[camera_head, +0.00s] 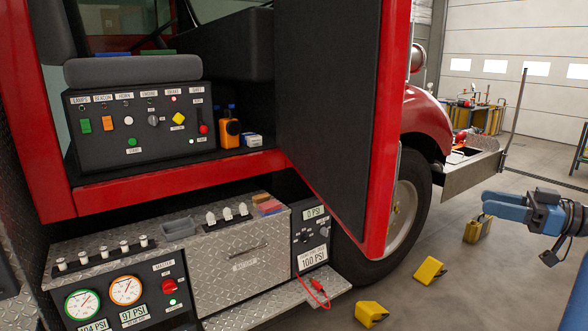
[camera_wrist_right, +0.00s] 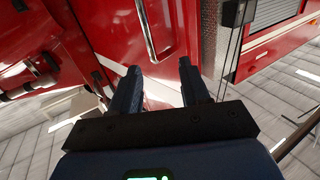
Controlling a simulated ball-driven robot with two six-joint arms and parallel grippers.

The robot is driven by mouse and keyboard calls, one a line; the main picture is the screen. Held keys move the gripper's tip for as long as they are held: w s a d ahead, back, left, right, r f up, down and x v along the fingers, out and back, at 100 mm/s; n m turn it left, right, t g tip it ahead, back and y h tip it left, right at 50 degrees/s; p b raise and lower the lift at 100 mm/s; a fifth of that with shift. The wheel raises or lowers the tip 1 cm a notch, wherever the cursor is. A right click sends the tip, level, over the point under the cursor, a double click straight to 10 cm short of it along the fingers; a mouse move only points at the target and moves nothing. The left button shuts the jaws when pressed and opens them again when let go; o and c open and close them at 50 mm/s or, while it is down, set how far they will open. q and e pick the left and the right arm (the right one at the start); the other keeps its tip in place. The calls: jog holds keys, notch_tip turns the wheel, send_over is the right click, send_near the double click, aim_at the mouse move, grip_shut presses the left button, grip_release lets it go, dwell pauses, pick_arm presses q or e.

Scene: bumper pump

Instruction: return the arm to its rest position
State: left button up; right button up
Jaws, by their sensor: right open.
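My right gripper (camera_head: 490,206) shows at the right edge of the head view. Its blue fingers point left, and it is in the air to the right of the fire truck's front wheel, apart from the truck in the picture. In the right wrist view the two dark blue fingers (camera_wrist_right: 163,85) stand apart with nothing between them. Beyond them is red bodywork with a silver handle (camera_wrist_right: 165,30). My left gripper is not in view.
The red truck's open door (camera_head: 328,110) hangs in the middle. A switch panel (camera_head: 140,130) and a pump panel with gauges (camera_head: 125,290) are at left. Yellow wheel chocks (camera_head: 430,270) lie on the floor. A bumper (camera_head: 470,172) with an upright pole (camera_head: 515,110) is behind my right gripper.

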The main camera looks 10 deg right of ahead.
jog(key=w+a+f+m+t+h, duration=0.1)
jog(key=w+a+f+m+h, duration=0.25)
jog(key=f, duration=0.65)
jog(key=w+a+f+m+t+h, duration=0.25)
jog(key=w+a+f+m, duration=0.2)
jog(key=f, duration=0.55)
jog(key=w+a+f+m+t+h, duration=0.1)
jog(key=w+a+f+m+h, duration=0.3)
jog(key=f, duration=0.6)
jog(key=s+a+f+m+g+h, duration=0.2)
jog(key=s+a+f+h, duration=0.3)
jog(key=s+a+f, duration=0.95)
jog(key=s+a+r+n+t+y, duration=0.1)
jog(key=s+a+r+n, duration=0.1)
jog(key=s, duration=0.6)
jog(key=s+a+r+n+t+y, duration=0.1)
jog(key=s+a+r+n, duration=0.2)
jog(key=s, duration=0.6)
jog(key=shift+s+a+r+t, duration=0.2)
jog(key=shift+a+r+t, duration=0.15)
jog(key=shift+r, duration=0.2)
